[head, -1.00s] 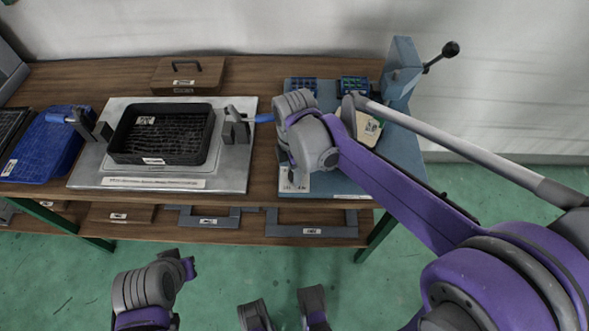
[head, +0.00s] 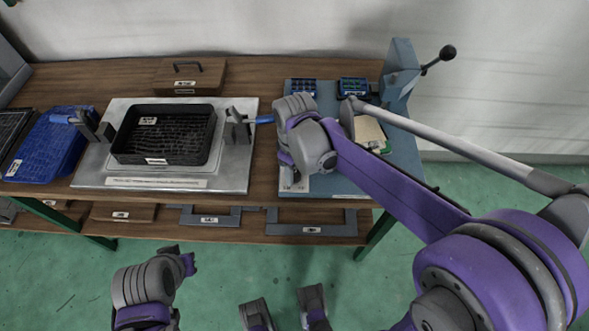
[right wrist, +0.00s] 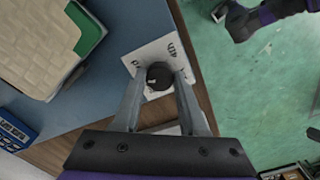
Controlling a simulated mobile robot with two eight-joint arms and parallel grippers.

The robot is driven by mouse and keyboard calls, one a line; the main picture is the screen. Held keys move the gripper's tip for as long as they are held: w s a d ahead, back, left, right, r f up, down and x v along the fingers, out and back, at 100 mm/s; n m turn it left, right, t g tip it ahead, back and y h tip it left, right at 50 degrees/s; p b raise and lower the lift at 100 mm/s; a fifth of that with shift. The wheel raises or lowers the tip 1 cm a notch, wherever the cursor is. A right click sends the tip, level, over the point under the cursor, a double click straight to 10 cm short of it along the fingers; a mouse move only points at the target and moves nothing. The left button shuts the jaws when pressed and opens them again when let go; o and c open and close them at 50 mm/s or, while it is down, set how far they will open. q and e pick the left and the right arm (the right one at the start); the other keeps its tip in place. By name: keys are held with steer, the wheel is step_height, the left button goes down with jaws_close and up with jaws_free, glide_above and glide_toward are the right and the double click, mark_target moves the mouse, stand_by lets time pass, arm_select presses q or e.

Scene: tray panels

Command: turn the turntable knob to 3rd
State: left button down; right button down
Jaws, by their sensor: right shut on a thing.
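The black round knob (right wrist: 159,76) stands on a white label plate (right wrist: 135,66) with dark markings, at the bench's front edge. My right gripper (right wrist: 160,82) has its two grey fingers on either side of the knob and is shut on it. In the head view my right wrist hides the knob, and only part of the white plate (head: 293,185) shows. A beige padded piece on a green-edged board (right wrist: 52,35) sits on the blue-grey surface beside the knob; part of it shows in the head view (head: 369,132). The knob's exact setting is not readable.
A black mesh tray (head: 207,148) sits on a metal plate (head: 240,175) between two blue-handled clamps. A blue tray (head: 45,150) lies at left. A blue-grey press with a black-knobbed lever (head: 440,57) stands behind. A wooden box (head: 190,76) is at the back.

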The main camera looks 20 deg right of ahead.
steer(key=shift+m, duration=1.2)
steer(key=shift+c, duration=2.2)
jaws_free()
steer(key=shift+r, duration=0.1)
step_height(320, 180, up, 11)
steer(key=p, duration=0.1)
steer(key=shift+p, duration=0.35)
steer(key=shift+f, duration=0.2)
